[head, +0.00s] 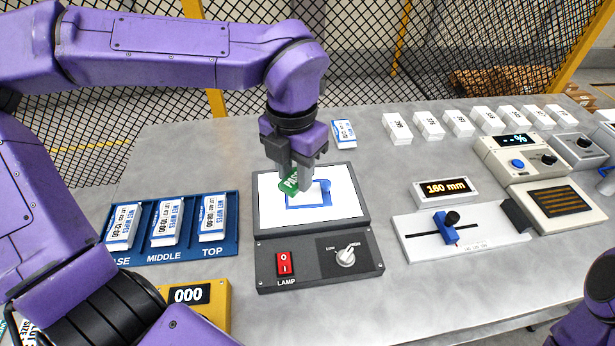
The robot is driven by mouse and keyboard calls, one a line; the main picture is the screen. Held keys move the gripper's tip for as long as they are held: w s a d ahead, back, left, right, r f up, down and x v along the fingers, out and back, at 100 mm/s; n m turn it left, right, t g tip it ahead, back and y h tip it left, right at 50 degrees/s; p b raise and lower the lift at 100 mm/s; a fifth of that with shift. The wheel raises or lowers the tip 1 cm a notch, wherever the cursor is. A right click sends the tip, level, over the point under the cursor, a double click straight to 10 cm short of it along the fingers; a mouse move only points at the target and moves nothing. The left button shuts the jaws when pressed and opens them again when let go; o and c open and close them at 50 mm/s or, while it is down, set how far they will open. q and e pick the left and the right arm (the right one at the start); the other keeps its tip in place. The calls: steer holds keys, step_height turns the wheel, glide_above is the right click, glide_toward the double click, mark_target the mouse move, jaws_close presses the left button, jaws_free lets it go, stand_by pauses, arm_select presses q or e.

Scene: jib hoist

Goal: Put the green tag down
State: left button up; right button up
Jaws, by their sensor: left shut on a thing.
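The green tag (289,184), with white lettering that is partly hidden, is between the fingers of my left gripper (297,172). The gripper is shut on it and points down over the lit white panel of the lamp box (345,222). The tag appears in front of the panel's left-middle part, beside a blue outlined shape (318,196). I cannot tell whether the tag touches the panel. My right gripper is not in view; only a purple part of my right arm shows at the lower right edge.
A blue tray (186,250) with several wipe packs stands left of the lamp box. A yellow counter (187,294) is at front left. A slide gauge (462,233), a 160 mm display (445,190) and white numbered blocks (429,126) are to the right. Bare table lies between.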

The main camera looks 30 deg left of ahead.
arm_select(q)
glide_above(307, 194)
steer(key=f, duration=0.5)
steer(key=shift+s+f+p, duration=0.25)
steer(key=shift+f+p, duration=0.05)
steer(key=f+p, duration=0.1)
steer(key=f, duration=0.2)
steer(key=shift+w+f, duration=0.15)
steer(key=shift+w, duration=0.05)
steer(key=shift+f, duration=0.2)
steer(key=shift+f, duration=0.1)
steer(key=o, duration=1)
steer(key=shift+r, duration=0.3)
step_height(307, 194, up, 12)
steer(key=b, duration=0.1)
steer(key=shift+f, duration=0.15)
